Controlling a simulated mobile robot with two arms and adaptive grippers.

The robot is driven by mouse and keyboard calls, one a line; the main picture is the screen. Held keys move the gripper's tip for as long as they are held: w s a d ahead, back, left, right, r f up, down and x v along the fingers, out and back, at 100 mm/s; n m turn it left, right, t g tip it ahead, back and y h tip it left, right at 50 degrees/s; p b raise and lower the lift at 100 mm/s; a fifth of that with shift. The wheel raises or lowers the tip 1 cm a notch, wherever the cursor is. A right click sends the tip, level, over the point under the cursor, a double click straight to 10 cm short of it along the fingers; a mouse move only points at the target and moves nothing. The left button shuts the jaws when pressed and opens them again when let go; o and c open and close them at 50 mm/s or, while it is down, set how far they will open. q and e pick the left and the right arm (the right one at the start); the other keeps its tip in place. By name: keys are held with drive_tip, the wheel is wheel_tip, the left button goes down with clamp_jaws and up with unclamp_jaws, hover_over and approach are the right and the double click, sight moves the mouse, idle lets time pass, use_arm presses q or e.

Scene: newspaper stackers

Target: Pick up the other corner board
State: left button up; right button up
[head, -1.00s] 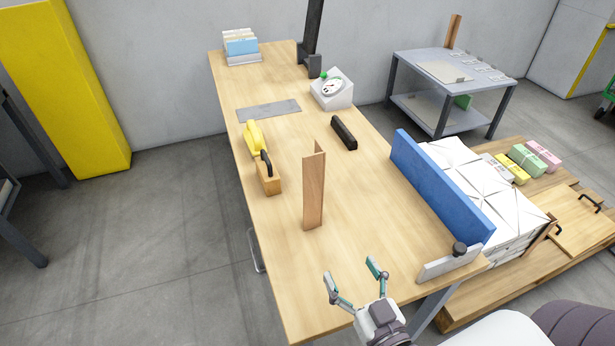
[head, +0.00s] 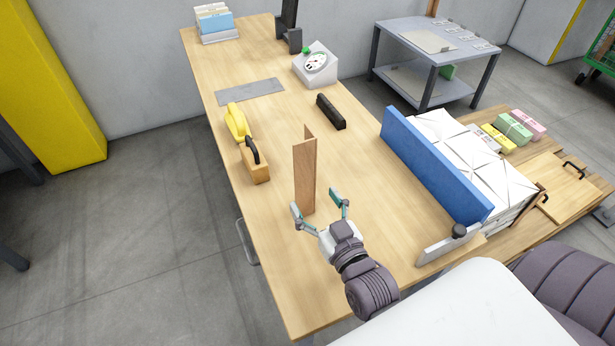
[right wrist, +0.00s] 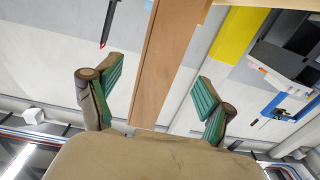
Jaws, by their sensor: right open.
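A brown L-shaped corner board (head: 304,175) stands upright on the wooden table (head: 255,205). My right gripper (head: 320,203) is open and empty at the near side of the board, low by its foot. In the right wrist view the board (right wrist: 168,65) runs between the two open green-padded fingers (right wrist: 158,95), with a gap on each side. In the head view I cannot tell how deep the board stands between the fingers. Another brown corner piece (head: 531,208) shows at the edge of the white stack on the pallet. My left gripper is not in view.
A blue upright panel (head: 430,165) and a low white plate with a black knob (head: 447,243) stand at the table's right side. A wooden block with a black handle (head: 256,165), a yellow tool (head: 236,122) and a black bar (head: 331,112) lie on the table.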

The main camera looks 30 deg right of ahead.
sight(306, 187)
drive_tip(key=w, duration=0.5)
drive_tip(key=shift+d, duration=0.1)
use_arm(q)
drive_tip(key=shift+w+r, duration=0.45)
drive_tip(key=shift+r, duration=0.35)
use_arm(e)
drive_tip(key=shift+s, duration=0.1)
drive_tip(key=c, duration=1.3)
